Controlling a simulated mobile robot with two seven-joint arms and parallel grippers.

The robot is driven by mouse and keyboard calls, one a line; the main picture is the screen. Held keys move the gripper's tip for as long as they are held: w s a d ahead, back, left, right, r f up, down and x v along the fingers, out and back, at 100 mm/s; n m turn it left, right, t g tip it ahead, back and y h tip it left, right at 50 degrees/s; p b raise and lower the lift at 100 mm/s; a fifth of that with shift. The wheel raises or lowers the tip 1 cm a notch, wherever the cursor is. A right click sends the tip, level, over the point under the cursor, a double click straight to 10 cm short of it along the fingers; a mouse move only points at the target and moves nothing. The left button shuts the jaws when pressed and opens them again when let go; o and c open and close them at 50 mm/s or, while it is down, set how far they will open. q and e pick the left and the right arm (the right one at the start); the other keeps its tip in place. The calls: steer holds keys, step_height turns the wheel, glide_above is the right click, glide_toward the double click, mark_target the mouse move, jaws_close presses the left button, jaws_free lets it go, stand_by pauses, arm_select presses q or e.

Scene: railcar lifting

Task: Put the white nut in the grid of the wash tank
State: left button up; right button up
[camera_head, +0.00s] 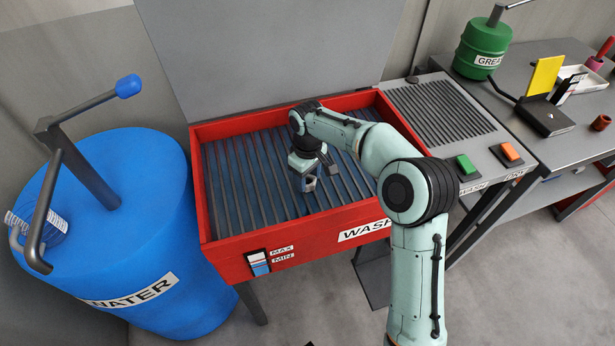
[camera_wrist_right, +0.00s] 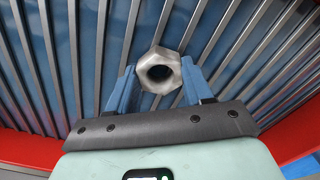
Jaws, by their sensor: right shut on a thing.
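My right gripper (camera_head: 308,184) is over the grid (camera_head: 238,185) of the red wash tank (camera_head: 225,250), near the middle of the tank. In the right wrist view the gripper's two blue fingers (camera_wrist_right: 158,70) are shut on a pale grey-white hex nut (camera_wrist_right: 160,52), with its hole facing the camera. Behind the nut are the grid's slanting metal bars, with blue between them. I cannot tell whether the nut touches the bars. In the head view the nut is too small and covered to make out clearly. My left gripper is not in view.
A blue water barrel (camera_head: 140,230) with a tap stands left of the tank. The tank's grey lid (camera_head: 270,50) is up behind it. To the right are a slatted dryer table (camera_head: 435,115) with green and orange buttons, a green grease drum (camera_head: 480,50) and a tool bench.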

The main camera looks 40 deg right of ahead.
mark_target(308, 180)
steer(key=o, duration=1.2)
steer(key=shift+f, duration=0.1)
step_height(308, 180, up, 12)
steer(key=shift+r+p, duration=0.2)
steer(key=shift+p, duration=0.95)
